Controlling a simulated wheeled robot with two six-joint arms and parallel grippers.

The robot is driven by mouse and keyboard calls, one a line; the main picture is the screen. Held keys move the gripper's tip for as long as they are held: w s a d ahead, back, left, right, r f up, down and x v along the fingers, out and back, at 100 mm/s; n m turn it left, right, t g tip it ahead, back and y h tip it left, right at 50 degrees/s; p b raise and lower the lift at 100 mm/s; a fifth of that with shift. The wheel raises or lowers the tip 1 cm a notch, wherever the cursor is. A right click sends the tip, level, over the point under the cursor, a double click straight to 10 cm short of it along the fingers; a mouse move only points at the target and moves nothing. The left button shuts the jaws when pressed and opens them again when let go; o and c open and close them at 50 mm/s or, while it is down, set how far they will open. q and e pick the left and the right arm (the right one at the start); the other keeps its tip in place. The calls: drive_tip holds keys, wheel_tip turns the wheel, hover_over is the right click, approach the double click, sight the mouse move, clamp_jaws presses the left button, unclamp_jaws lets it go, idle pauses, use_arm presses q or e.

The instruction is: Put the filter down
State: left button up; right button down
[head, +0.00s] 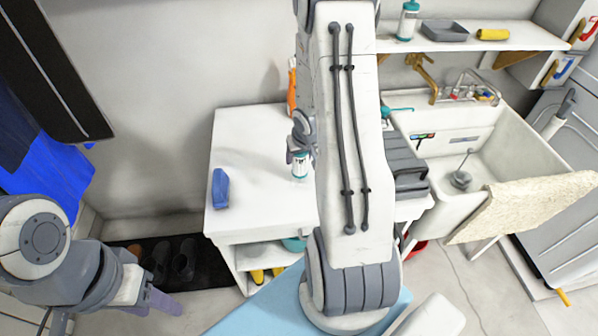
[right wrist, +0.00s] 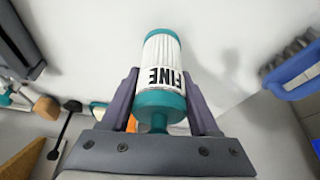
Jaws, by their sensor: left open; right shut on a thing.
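The filter is a white ribbed cylinder with teal ends and the letters FINE (right wrist: 160,62). In the head view it is small, over the white cabinet top (head: 245,140), beside my arm (head: 300,166). My right gripper (head: 299,150) is shut on it; in the right wrist view the purple fingers (right wrist: 163,98) press on its two sides near the teal end. I cannot tell whether the filter touches the cabinet top. My left gripper (head: 158,298) is open and empty at the lower left, away from the cabinet.
A blue brush-like thing (head: 220,188) lies on the cabinet top to the left. An orange bottle (head: 292,88) stands at the back, partly hidden by my arm. A grey toolbox (head: 404,165) is to the right, beside a sink (head: 520,135). The left part of the top is mostly clear.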

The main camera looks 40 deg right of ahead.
sight(299, 166)
drive_tip(key=shift+f+b, duration=1.2)
drive_tip(key=shift+f, duration=0.7)
drive_tip(key=shift+f, duration=0.2)
drive_tip(key=shift+c, duration=0.7)
unclamp_jaws()
